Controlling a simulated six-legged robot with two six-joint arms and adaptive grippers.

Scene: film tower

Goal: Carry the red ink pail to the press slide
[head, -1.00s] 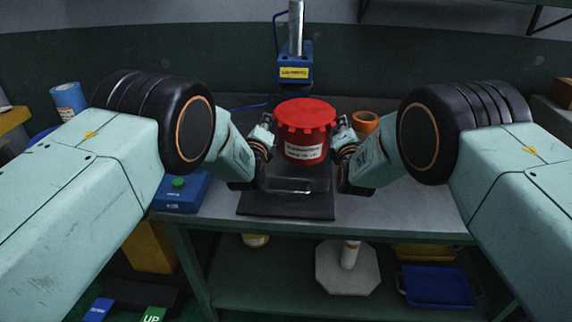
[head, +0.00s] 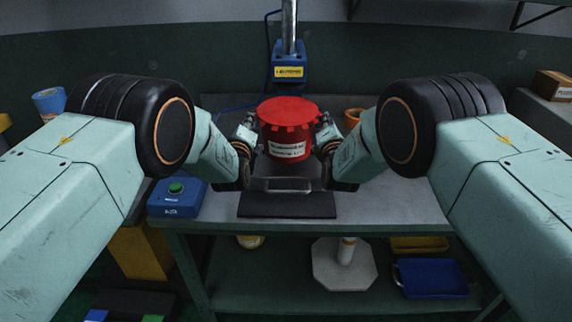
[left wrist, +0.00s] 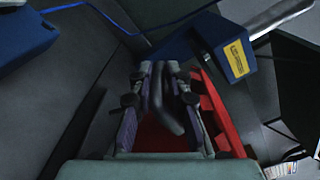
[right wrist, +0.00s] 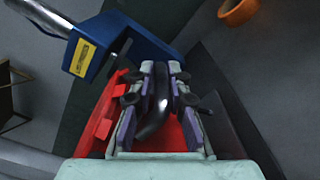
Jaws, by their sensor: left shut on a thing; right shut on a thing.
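The red ink pail (head: 288,138) is upright, with a notched lid and a white label. It is held between my two grippers over the front middle of the bench. My left gripper (head: 248,130) is shut on a dark curved handle at the pail's left side, seen close in the left wrist view (left wrist: 160,85). My right gripper (head: 325,130) is shut on the matching handle at its right, also in the right wrist view (right wrist: 161,85). A plate with a metal handle (head: 288,187), apparently the press slide, lies below and in front. Whether the pail touches it is hidden.
A blue press head (head: 289,66) on a metal column stands behind the pail. A black mat (head: 287,206) lies at the bench's front. A blue box with a green button (head: 177,195) sits left, an orange ring (head: 352,118) right. A lower shelf holds a blue tray (head: 432,278).

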